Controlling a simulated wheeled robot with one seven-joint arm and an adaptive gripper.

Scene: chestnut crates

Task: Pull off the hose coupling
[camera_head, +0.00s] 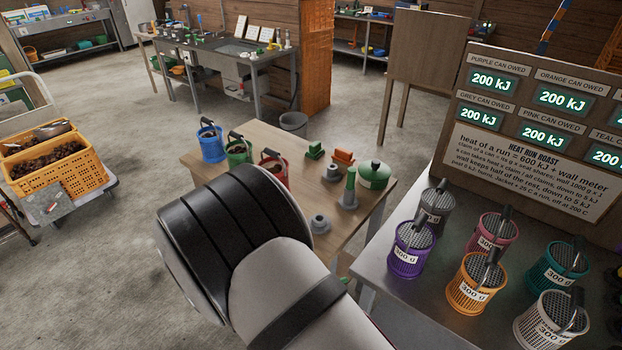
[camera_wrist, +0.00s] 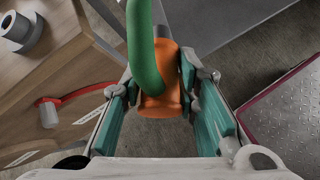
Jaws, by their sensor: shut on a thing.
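In the wrist view an orange coupling (camera_wrist: 161,98) sits between the teal-padded fingers of my gripper (camera_wrist: 160,80), which is shut on it. A thick green hose (camera_wrist: 143,48) comes from the top of the picture and meets the coupling. I cannot tell whether the coupling's hidden side is joined to anything else. In the head view my own arm hides the gripper and the coupling.
The wooden table (camera_head: 265,138) carries a grey flanged fitting (camera_head: 320,224), a green upright piece (camera_head: 349,190), a green lidded pot (camera_head: 373,176) and several cans. Beside it stands a grey bench (camera_head: 375,262) with mesh cans. A red-edged plate (camera_wrist: 285,120) lies right in the wrist view.

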